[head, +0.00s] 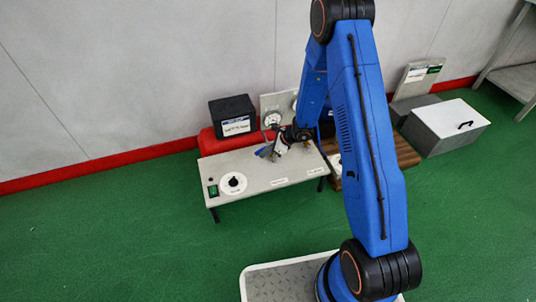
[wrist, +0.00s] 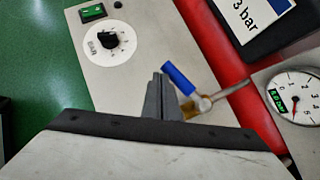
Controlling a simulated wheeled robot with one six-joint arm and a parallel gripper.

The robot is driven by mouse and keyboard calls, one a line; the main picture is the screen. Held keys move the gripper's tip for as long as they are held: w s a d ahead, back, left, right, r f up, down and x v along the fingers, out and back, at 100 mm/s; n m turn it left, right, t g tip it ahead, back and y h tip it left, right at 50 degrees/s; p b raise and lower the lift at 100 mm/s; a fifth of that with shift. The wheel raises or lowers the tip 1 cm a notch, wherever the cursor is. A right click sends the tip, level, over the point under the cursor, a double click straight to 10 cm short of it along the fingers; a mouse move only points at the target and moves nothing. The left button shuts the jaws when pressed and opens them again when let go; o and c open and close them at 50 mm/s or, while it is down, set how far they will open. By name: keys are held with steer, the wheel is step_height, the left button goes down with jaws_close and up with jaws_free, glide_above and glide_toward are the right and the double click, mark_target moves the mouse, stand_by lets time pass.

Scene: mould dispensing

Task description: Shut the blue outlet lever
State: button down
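The blue outlet lever (wrist: 180,79) shows in the wrist view just right of my fingertips, slanting down to the right towards a brass valve (wrist: 197,104). In the head view the lever (head: 262,152) is a small blue piece at the left of my gripper, above the grey bench. My gripper (wrist: 160,78) has its dark grey fingers side by side with hardly any gap and nothing seen between them. The fingers are close beside the lever; I cannot tell whether they touch it. In the head view my gripper (head: 273,149) is small and partly hidden.
The bench (head: 262,167) carries a white dial knob (head: 233,183) and a green switch (head: 213,191). A round gauge (wrist: 293,97) is right of the valve. A black box (head: 232,116) and red tank (head: 207,141) stand behind.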

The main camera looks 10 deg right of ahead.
steer(key=shift+w+a, duration=0.9)
steer(key=shift+a, duration=0.05)
steer(key=shift+w+a, duration=0.1)
